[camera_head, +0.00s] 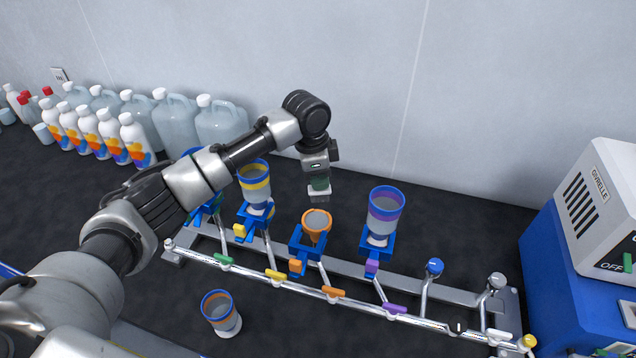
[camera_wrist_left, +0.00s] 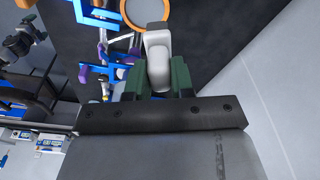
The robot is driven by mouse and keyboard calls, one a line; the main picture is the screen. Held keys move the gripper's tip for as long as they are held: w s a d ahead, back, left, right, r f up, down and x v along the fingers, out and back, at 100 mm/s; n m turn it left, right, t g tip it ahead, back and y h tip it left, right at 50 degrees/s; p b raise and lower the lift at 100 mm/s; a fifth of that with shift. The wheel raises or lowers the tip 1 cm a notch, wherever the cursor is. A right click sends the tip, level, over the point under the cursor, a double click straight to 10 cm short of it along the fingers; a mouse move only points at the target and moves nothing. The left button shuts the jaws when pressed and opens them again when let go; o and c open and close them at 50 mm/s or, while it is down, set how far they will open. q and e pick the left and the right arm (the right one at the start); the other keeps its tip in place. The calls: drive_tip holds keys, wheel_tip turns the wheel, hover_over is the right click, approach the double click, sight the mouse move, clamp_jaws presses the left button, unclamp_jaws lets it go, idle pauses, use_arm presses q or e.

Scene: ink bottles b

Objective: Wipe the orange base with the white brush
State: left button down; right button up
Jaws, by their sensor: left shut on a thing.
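The orange base (camera_head: 317,220) is a round orange-rimmed cup with a grey inside, in a blue holder (camera_head: 308,246) on the rack. It also shows as an orange ring at the top of the left wrist view (camera_wrist_left: 125,9). My left gripper (camera_head: 319,187) is above and slightly behind the base. In the left wrist view its green fingers (camera_wrist_left: 158,78) are shut on the white brush (camera_wrist_left: 158,45). The brush (camera_head: 320,194) hangs below the fingers in the head view, apart from the base. Its lower end is hard to make out. My right gripper is not in view.
Bottles with yellow bands (camera_head: 255,182) and purple bands (camera_head: 384,212) stand on the rack either side. A loose orange-banded bottle (camera_head: 221,313) stands in front on the dark table. White jugs (camera_head: 176,122) line the wall at left. A blue-and-white machine (camera_head: 580,262) is at right.

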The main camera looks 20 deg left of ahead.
use_arm(q)
drive_tip(key=shift+s+r, duration=0.1)
drive_tip(key=shift+r, duration=1.05)
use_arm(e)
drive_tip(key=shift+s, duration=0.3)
